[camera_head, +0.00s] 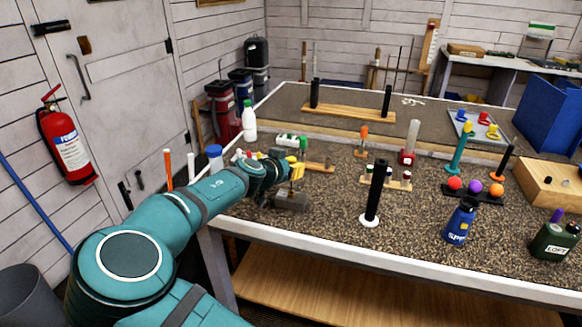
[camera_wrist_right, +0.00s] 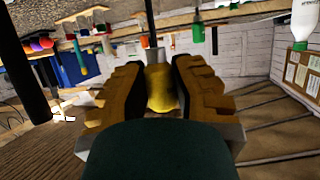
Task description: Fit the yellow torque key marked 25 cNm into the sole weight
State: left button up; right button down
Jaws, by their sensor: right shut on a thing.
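The yellow key (camera_wrist_right: 161,92) is between the two brown finger pads of my right gripper (camera_wrist_right: 160,85) in the right wrist view. A thin dark shaft runs from it toward the top of that view. In the head view my right gripper (camera_head: 285,176) is over the near left part of the bench, with yellow showing at its end. I cannot make out the sole weight or the key's 25 cNm marking. My left gripper is not in view.
A black post on a white base (camera_head: 373,195) stands right of my gripper. A blue bottle (camera_head: 461,220) and a rack of coloured balls (camera_head: 474,193) are further right. A white bottle (camera_head: 249,121) stands behind. Bare bench (camera_head: 330,218) lies between the gripper and the post.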

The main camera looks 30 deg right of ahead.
jog(key=shift+f, duration=0.95)
dwell(0.3)
jog(key=c, duration=0.8)
grip_release()
jog(key=shift+c, duration=0.2)
jog(key=v, duration=1.2)
jog(key=shift+s, duration=0.1)
